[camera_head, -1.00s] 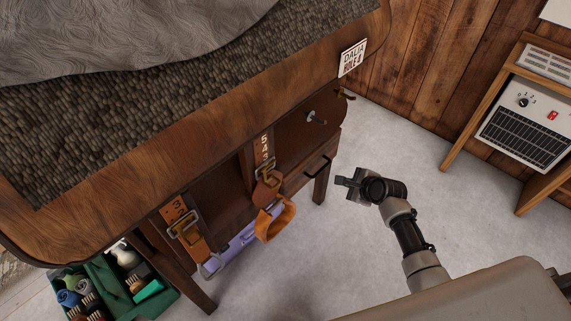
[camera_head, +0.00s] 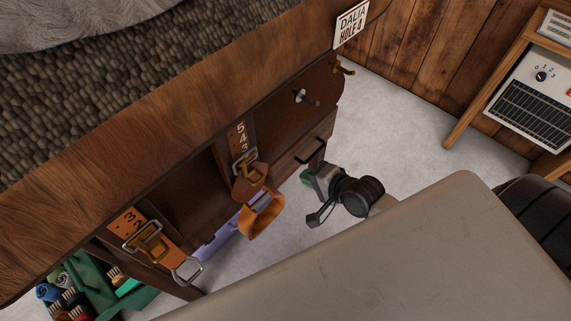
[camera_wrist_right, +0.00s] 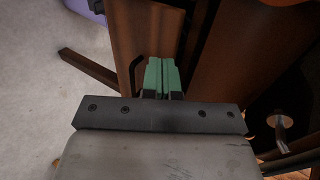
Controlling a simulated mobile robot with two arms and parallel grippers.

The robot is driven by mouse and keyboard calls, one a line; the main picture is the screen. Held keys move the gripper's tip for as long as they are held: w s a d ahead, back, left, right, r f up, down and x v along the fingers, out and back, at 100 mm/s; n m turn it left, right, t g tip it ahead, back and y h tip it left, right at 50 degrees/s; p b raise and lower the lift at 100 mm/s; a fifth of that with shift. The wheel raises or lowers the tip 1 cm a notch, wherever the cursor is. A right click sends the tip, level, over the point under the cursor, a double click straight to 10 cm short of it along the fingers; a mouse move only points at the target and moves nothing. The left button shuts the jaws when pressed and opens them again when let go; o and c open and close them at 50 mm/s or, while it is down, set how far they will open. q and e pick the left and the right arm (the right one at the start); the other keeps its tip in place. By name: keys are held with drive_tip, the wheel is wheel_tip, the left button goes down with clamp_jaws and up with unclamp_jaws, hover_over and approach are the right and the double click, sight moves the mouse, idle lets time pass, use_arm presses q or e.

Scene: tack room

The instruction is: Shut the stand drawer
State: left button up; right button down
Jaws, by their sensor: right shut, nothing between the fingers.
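The wooden stand (camera_head: 195,190) holds a drawer (camera_head: 290,164) with a black bar handle (camera_head: 310,152) at its right end. How far the drawer stands out is hard to tell. My right gripper (camera_head: 307,179) is just below and beside the handle in the head view, its fingers partly hidden. In the right wrist view its green fingertips (camera_wrist_right: 162,76) are shut together and empty, pointing at the wood beside the drawer front (camera_wrist_right: 143,30). The handle (camera_wrist_right: 137,72) is just left of them. Contact cannot be told. My left gripper is not in view.
Leather straps with buckles (camera_head: 262,212) hang from the stand's front. Metal hooks (camera_head: 303,97) stick out of its side. A green grooming box (camera_head: 90,285) is on the floor at lower left. A heater (camera_head: 530,105) stands at right on a wooden shelf. Floor between is clear.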

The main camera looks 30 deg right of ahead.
sight(276, 158)
drive_tip(key=x, duration=0.2)
drive_tip(key=b+x, duration=0.1)
drive_tip(key=x, duration=0.1)
drive_tip(key=r+x, duration=0.1)
drive_tip(key=x, duration=0.2)
drive_tip(key=shift+w+a+r, duration=0.1)
drive_tip(key=shift+w+a, duration=0.05)
drive_tip(key=shift+w, duration=0.15)
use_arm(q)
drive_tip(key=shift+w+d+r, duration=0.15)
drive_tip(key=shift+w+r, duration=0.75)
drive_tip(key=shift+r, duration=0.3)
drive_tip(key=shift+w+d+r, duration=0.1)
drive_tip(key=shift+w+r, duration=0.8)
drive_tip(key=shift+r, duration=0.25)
use_arm(e)
drive_tip(key=shift+w+a, duration=0.2)
drive_tip(key=shift+w, duration=0.3)
drive_tip(key=shift+w, duration=0.15)
drive_tip(key=shift+w+a+p, duration=0.2)
drive_tip(key=shift+w+a, duration=0.05)
drive_tip(key=shift+w, duration=0.3)
drive_tip(key=shift+w+a+p, duration=0.2)
drive_tip(key=shift+w+a, duration=0.05)
drive_tip(key=shift+w, duration=0.3)
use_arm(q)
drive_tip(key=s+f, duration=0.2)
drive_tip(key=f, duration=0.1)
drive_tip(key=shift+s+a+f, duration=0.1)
